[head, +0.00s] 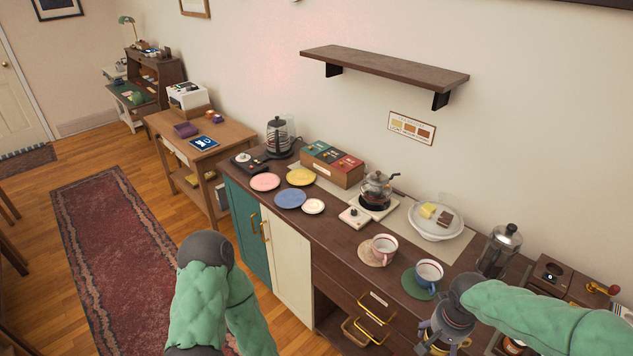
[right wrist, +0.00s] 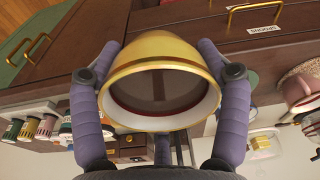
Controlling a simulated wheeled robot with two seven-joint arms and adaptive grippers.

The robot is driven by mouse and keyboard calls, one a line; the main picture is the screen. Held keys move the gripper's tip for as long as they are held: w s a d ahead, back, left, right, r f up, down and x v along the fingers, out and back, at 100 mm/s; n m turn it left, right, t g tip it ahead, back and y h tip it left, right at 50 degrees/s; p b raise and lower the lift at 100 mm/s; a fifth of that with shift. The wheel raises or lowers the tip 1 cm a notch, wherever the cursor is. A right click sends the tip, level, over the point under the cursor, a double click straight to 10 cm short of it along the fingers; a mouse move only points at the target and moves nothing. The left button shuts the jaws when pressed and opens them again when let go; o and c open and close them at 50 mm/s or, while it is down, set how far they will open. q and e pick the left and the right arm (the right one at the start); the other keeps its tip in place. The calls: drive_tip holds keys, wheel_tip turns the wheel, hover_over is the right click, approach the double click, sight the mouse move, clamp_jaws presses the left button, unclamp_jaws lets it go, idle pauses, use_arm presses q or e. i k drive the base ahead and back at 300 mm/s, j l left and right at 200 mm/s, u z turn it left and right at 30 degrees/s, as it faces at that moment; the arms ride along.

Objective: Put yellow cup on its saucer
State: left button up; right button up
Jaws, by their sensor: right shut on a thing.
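The yellow cup (right wrist: 160,47) is between the two purple fingers of my right gripper (right wrist: 160,95) in the right wrist view, its open mouth toward the camera. In the head view my right gripper (head: 445,333) is shut on it, in front of the cabinet's drawers at the lower right. Only a little of the cup (head: 437,348) shows there. The yellow saucer (head: 300,176) lies flat and empty on the countertop at the back left, among other saucers. My left arm is at the bottom of the head view, but its gripper is not in view.
Pink (head: 265,182), blue (head: 290,199) and small white (head: 313,206) saucers lie close to the yellow one. A box (head: 333,165) stands behind. A glass pot (head: 376,187), pink cup (head: 383,246) and blue cup (head: 428,272) stand between my right gripper and the saucers.

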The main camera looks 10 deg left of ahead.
sight(303, 177)
drive_tip(key=i+j+u, duration=0.2)
drive_tip(key=i+j, duration=0.45)
drive_tip(key=i+j+u, duration=0.2)
drive_tip(key=i+j, duration=0.5)
drive_tip(key=i+j+u, duration=0.2)
drive_tip(key=i+j, duration=0.45)
drive_tip(key=i, duration=0.05)
